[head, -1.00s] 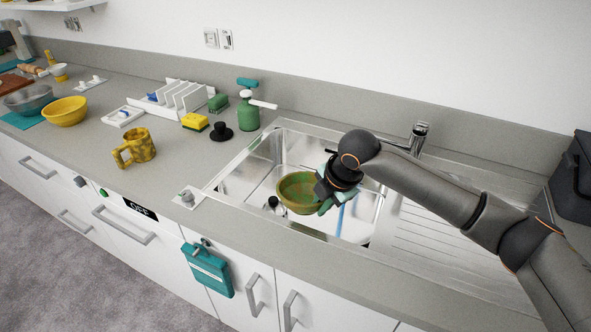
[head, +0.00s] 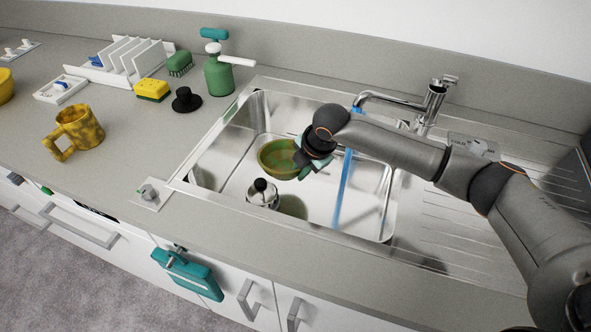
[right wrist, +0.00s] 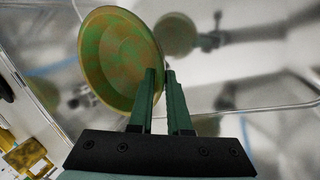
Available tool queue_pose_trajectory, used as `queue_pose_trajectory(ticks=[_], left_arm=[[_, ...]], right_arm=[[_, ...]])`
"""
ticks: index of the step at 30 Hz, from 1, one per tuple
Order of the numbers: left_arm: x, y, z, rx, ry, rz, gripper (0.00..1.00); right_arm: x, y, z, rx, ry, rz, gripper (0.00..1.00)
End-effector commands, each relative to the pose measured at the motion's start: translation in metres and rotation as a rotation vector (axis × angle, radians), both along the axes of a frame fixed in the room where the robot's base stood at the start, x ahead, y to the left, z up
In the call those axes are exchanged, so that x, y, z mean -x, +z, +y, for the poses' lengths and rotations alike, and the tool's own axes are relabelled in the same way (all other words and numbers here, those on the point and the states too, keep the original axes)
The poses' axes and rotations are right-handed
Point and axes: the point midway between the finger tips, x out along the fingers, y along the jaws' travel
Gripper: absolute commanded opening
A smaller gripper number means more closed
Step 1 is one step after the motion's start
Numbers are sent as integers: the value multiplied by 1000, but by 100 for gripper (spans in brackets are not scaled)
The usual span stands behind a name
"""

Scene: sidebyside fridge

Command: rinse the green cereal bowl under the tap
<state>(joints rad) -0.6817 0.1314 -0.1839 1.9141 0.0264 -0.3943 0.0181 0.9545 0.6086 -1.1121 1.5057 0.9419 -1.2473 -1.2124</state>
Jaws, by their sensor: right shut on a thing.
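The green cereal bowl (head: 277,158), green mottled with brown, is held over the sink basin (head: 235,142). My right gripper (head: 303,160) is shut on the bowl's right rim. In the right wrist view the bowl (right wrist: 118,62) looks tilted, with its inside showing, and the two green fingers (right wrist: 160,100) pinch its edge. The tap (head: 432,105) stands behind the sink, and a blue water stream (head: 345,185) falls from its spout. The stream passes to the right of the bowl, apart from it. My left gripper is not in view.
A dark-knobbed metal object (head: 262,193) is in the sink, in front of the bowl. Left of the sink are a yellow mug (head: 82,130), black plug-like item (head: 186,100), sponge (head: 152,90), brush (head: 179,63) and green soap pump (head: 218,75). The drainboard (head: 470,215) is clear.

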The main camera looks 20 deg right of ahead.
Motion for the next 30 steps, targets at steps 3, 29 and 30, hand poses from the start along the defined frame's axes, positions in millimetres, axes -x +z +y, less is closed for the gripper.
queue_pose_trajectory(ticks=[3,29,30], left_arm=[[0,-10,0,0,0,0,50],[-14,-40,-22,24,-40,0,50],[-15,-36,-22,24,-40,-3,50]], right_arm=[[-2,-4,-12,-1,-2,-3,0],[-7,-16,-96,-1,-3,-1,0],[-7,-17,-100,-1,-3,0,0]])
